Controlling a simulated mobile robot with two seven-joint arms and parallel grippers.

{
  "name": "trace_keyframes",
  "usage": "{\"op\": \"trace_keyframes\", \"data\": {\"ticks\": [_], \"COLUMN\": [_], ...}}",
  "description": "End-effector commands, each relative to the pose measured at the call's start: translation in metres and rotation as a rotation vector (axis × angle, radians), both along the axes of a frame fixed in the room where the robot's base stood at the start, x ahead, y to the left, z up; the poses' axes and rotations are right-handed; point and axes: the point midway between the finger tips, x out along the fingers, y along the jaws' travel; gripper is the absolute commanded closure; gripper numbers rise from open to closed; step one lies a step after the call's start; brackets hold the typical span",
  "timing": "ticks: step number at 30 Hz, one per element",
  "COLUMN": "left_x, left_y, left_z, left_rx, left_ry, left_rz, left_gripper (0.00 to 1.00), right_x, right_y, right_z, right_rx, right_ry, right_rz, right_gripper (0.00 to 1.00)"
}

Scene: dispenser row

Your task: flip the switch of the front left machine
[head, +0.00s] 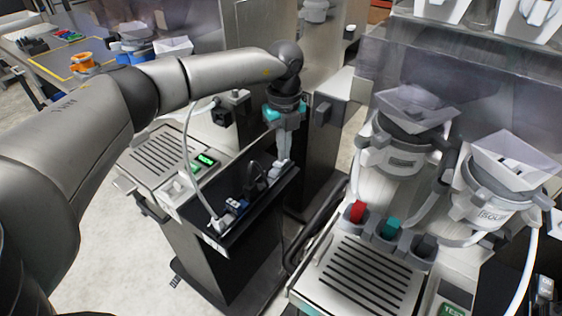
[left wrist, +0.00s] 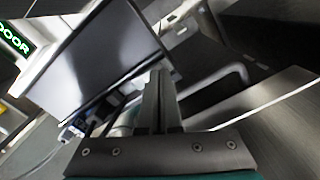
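The left machine (head: 160,150) has a slotted drip grille and a small lit green display (head: 206,160). A black shelf (head: 262,207) runs along its right side, with small dark and blue-white parts (head: 238,207) on it. I cannot tell which part is the switch. My left gripper (head: 284,158) points down over the far end of this shelf; its fingers are together and nothing shows between them. My right gripper is not in view.
Another machine (head: 370,275) stands at the right, with clear hoppers (head: 415,108) and red, teal and dark handles (head: 390,227). Grey cabinets stand behind my left wrist. A table with an orange part (head: 82,62) is at the far left. Pale floor shows between.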

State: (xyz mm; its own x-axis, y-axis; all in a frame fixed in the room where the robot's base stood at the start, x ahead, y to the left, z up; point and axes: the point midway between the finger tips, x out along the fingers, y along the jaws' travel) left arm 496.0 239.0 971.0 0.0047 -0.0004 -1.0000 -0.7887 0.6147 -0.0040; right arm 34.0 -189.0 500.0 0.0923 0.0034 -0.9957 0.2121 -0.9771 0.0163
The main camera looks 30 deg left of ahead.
Motion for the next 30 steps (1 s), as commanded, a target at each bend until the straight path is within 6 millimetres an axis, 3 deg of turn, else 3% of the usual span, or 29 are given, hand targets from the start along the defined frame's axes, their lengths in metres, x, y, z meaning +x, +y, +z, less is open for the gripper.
{"op": "trace_keyframes", "data": {"ticks": [24,30], "left_x": [-0.001,-0.001], "left_y": [0.0,0.0], "left_z": [0.062,0.069], "left_rx": [0.001,0.001], "left_ry": [0.004,0.004], "left_rz": [-0.001,-0.001], "left_gripper": [1.0,1.0], "right_x": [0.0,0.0], "right_y": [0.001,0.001], "right_z": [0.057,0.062], "right_rx": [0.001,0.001], "right_ry": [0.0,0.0], "right_rz": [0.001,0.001], "right_gripper": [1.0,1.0]}}
